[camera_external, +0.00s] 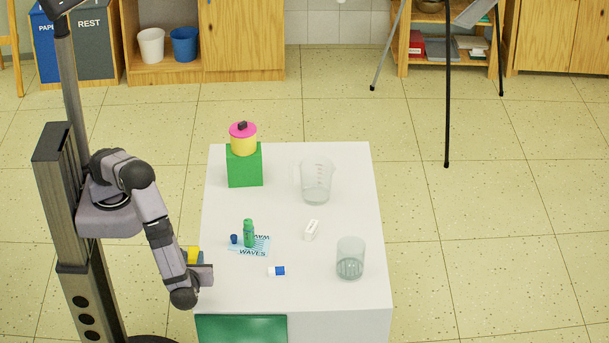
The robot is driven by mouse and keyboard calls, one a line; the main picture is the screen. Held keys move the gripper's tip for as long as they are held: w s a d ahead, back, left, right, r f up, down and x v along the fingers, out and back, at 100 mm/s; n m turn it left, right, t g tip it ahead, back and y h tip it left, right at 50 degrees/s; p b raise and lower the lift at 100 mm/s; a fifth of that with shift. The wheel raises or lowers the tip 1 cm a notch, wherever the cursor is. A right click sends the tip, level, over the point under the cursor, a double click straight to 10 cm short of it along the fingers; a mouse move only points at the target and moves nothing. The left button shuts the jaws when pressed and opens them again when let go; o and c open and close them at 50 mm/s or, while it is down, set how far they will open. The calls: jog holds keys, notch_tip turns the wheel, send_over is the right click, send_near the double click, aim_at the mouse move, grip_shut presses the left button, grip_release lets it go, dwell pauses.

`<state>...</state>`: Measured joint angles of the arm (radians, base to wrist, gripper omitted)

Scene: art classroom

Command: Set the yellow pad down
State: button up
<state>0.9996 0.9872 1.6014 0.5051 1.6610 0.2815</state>
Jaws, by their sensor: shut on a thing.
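The yellow pad (193,254) shows as a small yellow patch at the left edge of the white table (330,290). My gripper (200,264) is shut on it, and the gripper parts hide much of the pad. The pad is beside or just over the table edge; I cannot tell whether it touches the table top.
A green bottle (249,233) and a small dark blue ball-like thing (234,239) are on a WAVES card (262,251). Nearby are a blue-and-white block (277,271), white block (311,229), glass (350,262), clear jug (316,182) and green box (245,170) bearing a yellow-and-pink pot (243,143).

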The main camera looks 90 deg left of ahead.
jog(key=w+d+r+m+t+h, duration=0.2)
jog(key=w+d+r+m+t, duration=0.15)
jog(key=w+m+t, duration=0.2)
jog(key=w+d+r+m+t+h, duration=0.2)
jog(key=w+r+m+t, duration=0.2)
jog(key=w, duration=0.3)
jog(key=shift+w+a+f+p, duration=0.1)
jog(key=shift+f+p, duration=0.1)
jog(key=shift+f, duration=1.4)
jog(key=shift+s+a+f+p, duration=0.1)
jog(key=shift+f+p, duration=0.1)
jog(key=shift+f, duration=1.45)
jog(key=shift+w+a+f+p, duration=0.1)
jog(key=shift+f+p, duration=0.1)
jog(key=shift+f, duration=1.4)
jog(key=o, duration=1.1)
jog(key=shift+c, duration=0.2)
